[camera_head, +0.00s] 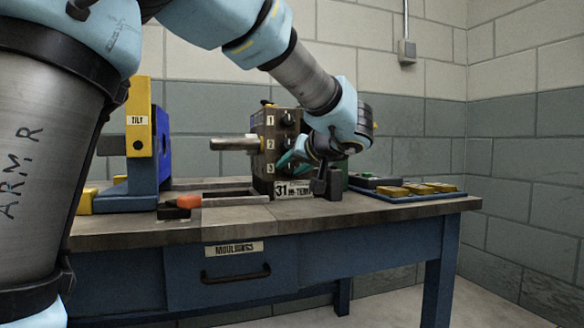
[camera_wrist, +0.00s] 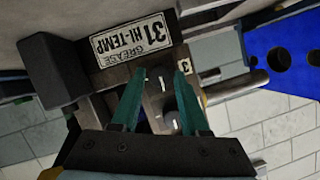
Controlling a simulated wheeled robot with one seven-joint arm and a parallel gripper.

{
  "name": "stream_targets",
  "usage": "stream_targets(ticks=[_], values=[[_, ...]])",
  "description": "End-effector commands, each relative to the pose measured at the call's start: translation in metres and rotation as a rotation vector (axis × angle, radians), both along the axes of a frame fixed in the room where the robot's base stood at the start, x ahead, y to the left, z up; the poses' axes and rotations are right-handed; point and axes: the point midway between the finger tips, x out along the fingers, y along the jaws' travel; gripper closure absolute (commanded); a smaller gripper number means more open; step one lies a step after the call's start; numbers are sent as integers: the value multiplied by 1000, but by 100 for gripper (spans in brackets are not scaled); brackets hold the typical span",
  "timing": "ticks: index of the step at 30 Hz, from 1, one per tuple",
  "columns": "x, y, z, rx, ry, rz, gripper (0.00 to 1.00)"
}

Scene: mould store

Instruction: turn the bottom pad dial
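The dial block (camera_head: 262,140) stands on the bench with labels 1, 2 and 3 from top to bottom and a black dial beside each. The top dial (camera_head: 287,119) and the middle dial show. The bottom dial, by label 3, is mostly hidden behind my gripper (camera_head: 290,160) in the head view. In the wrist view my gripper (camera_wrist: 160,75) has its two teal fingers apart, pointing at the block face near the 3 label (camera_wrist: 185,66). A dark, shiny part lies between the fingers. Contact with the dial cannot be told.
A "31 HI-TEMP" grease plate (camera_head: 291,190) is at the block's foot. A metal rod (camera_head: 235,144) sticks out left. A blue and yellow tilt fixture (camera_head: 140,150) stands left. A tray with yellow blocks (camera_head: 410,190) lies right. The bench front is largely clear.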

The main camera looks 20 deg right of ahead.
Motion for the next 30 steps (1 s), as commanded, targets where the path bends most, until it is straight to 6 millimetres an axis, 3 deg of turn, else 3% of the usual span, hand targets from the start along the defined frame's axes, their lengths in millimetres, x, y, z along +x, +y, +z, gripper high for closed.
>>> stream_targets(ticks=[2,11,30], values=[[0,0,0,0,0,0,65],[0,0,0,0,0,0,99],[-1,-1,-1,93,-11,0,100]])
